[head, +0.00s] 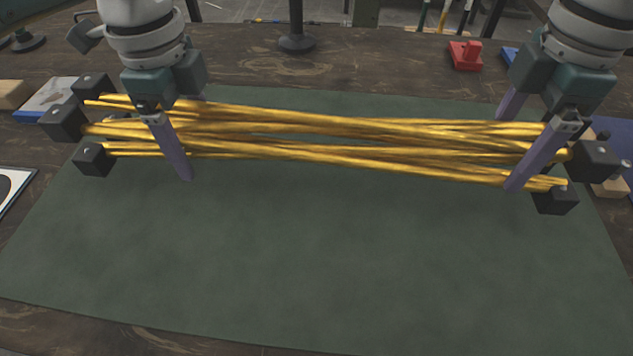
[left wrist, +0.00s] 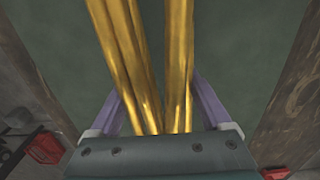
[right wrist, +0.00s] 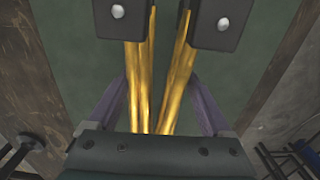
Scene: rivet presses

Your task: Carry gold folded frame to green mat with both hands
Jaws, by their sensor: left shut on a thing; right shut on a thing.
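The gold folded frame (head: 330,141) is a bundle of long gold rods with black end blocks. It spans nearly the full width of the green mat (head: 320,250), and the mat lies beneath it. My left gripper (head: 180,140) is shut around the bundle near its left end. My right gripper (head: 525,150) is shut around it near its right end. The rods also pass between the fingers in the left wrist view (left wrist: 150,60) and the right wrist view (right wrist: 157,85). I cannot tell whether the frame touches the mat.
A red block (head: 465,55) stands at the back right of the dark wooden table (head: 370,60). A black round-based stand (head: 297,42) is at the back. A white card (head: 12,185) lies at the left edge. The front of the mat is clear.

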